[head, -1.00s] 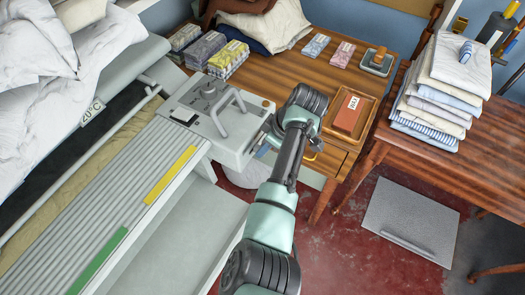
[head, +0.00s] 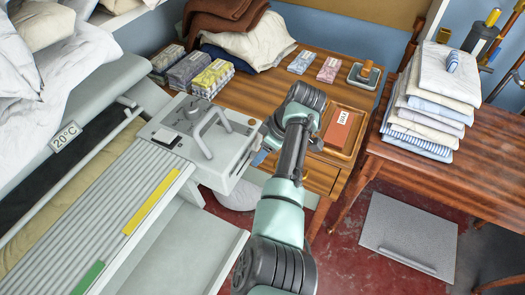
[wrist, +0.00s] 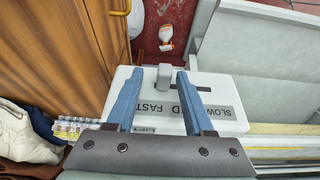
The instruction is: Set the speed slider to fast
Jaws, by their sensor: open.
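The ironer's light control box (head: 222,165) stands at the machine's right end in the head view. In the wrist view its end face (wrist: 232,92) carries a grey label strip (wrist: 218,112), with SLOW towards the right and FAST towards the left. A grey slider knob (wrist: 164,76) sticks out there, with a dark slot showing to its right. My gripper (wrist: 161,72) is open, its two blue fingers on either side of the knob, with a visible gap on each side. In the head view my gripper (head: 260,157) is beside the box's right end, partly hidden by my arm.
A wooden cabinet (head: 262,90) with soap-like packets and an orange tray (head: 340,129) is behind my arm. A folded linen stack (head: 435,100) sits on the table at right. A handle (head: 208,130) rises from the box top.

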